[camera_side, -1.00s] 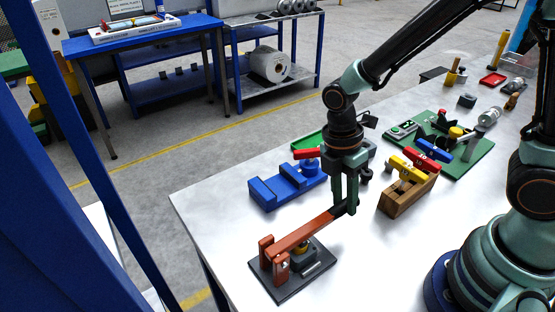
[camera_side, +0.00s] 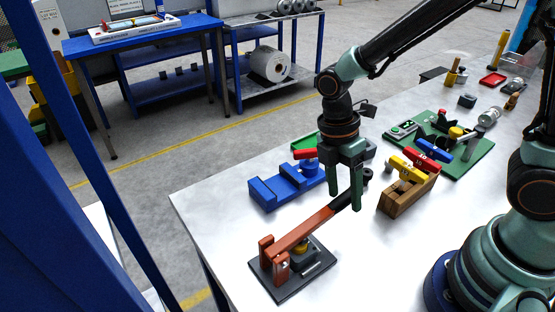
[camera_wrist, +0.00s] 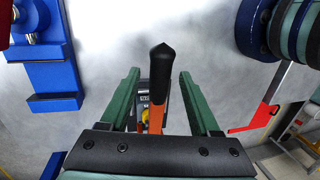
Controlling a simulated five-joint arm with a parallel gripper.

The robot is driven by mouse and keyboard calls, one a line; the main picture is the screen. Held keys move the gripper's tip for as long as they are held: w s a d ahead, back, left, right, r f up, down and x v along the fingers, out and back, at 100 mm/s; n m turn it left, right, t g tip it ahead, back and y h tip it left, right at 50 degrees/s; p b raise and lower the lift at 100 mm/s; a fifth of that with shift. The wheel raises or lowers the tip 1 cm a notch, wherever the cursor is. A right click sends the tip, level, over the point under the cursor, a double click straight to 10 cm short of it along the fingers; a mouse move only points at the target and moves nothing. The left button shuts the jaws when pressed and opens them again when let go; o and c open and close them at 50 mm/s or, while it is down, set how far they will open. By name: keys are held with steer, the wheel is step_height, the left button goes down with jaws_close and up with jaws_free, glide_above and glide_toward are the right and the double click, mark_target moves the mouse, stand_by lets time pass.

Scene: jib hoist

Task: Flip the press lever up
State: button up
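The press lever (camera_side: 305,230) is an orange-red bar with a black grip, hinged on a dark base plate (camera_side: 284,288) at the table's front left. It slants upward to the right from its hinge. A small press body with a yellow part sits beneath it. My gripper (camera_side: 346,200) is open, with its two green fingers on either side of the black grip. In the wrist view, the grip (camera_wrist: 162,70) shows between the fingertips with a gap on both sides. The wrist view hides part of the press behind the gripper's palm.
A blue fixture (camera_side: 276,190) with a red handle stands behind the lever. A wooden block with coloured pieces (camera_side: 408,195) stands close to the right of my gripper. A green board (camera_side: 475,158) with parts lies farther back. The white table is clear in front and right of the press.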

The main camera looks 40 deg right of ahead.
steer(key=v, duration=1.2)
steer(key=shift+t, duration=0.3)
steer(key=s+f, duration=0.1)
steer(key=f, duration=0.7)
steer(key=s+f, duration=0.1)
steer(key=f, duration=0.3)
steer(key=shift+s+d+f, duration=0.1)
steer(key=shift+s+d, duration=0.15)
steer(key=shift+s, duration=0.1)
jaws_close()
steer(key=shift+w, duration=0.1)
stand_by(0.9)
